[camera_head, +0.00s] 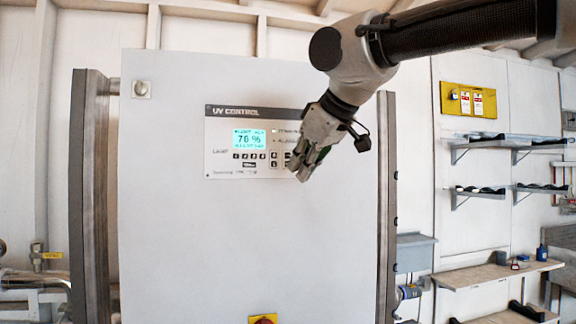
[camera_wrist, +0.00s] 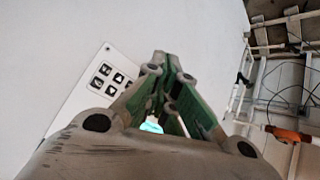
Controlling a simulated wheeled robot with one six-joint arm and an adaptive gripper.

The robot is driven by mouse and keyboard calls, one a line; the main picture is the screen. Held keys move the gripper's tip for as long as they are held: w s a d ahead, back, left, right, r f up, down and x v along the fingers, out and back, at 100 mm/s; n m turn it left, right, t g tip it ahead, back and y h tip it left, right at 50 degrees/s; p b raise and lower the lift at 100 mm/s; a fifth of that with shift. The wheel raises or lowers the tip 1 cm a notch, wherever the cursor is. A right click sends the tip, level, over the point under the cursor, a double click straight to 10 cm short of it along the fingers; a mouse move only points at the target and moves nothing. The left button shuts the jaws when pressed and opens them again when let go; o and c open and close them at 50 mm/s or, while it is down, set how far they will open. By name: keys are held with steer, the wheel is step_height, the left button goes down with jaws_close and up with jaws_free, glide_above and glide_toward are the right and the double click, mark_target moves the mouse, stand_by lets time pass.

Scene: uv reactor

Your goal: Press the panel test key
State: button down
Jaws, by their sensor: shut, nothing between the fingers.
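The UV control panel (camera_head: 225,165) is a pale plate with a dark title strip on the white cabinet front. Its lit display (camera_head: 249,139) reads 70 %. Small dark keys (camera_head: 249,156) sit in a row below the display, with more keys to the right, partly hidden by my gripper. I cannot tell which key is the test key. My gripper (camera_head: 302,174) is shut and empty in front of the panel's right end. In the wrist view, a group of dark keys (camera_wrist: 108,78) shows left of my gripper's green-sided fingers (camera_wrist: 160,65).
The white cabinet (camera_head: 250,250) fills the middle, with a red knob on a yellow plate (camera_head: 263,319) at its bottom. Wall shelves (camera_head: 490,275) and a yellow board (camera_head: 467,100) are at the right. Pipes with a valve (camera_head: 38,255) are at the left.

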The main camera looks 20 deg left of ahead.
steer(key=shift+w+a, duration=0.4)
steer(key=shift+w, duration=0.25)
steer(key=shift+w+a, duration=0.35)
steer(key=shift+w, duration=0.25)
steer(key=shift+w, duration=0.1)
stand_by(0.5)
steer(key=shift+w+a, duration=0.2)
steer(key=shift+w, duration=0.05)
steer(key=shift+w+a, duration=0.15)
steer(key=shift+w, duration=0.1)
stand_by(0.6)
steer(key=shift+s, duration=0.15)
steer(key=shift+s+d, duration=0.35)
steer(key=shift+s, duration=0.1)
steer(key=shift+s+d, duration=0.45)
steer(key=shift+s, duration=0.25)
steer(key=shift+s+d, duration=0.4)
steer(key=shift+s, duration=0.35)
steer(key=shift+s+d, duration=0.45)
steer(key=shift+s, duration=0.25)
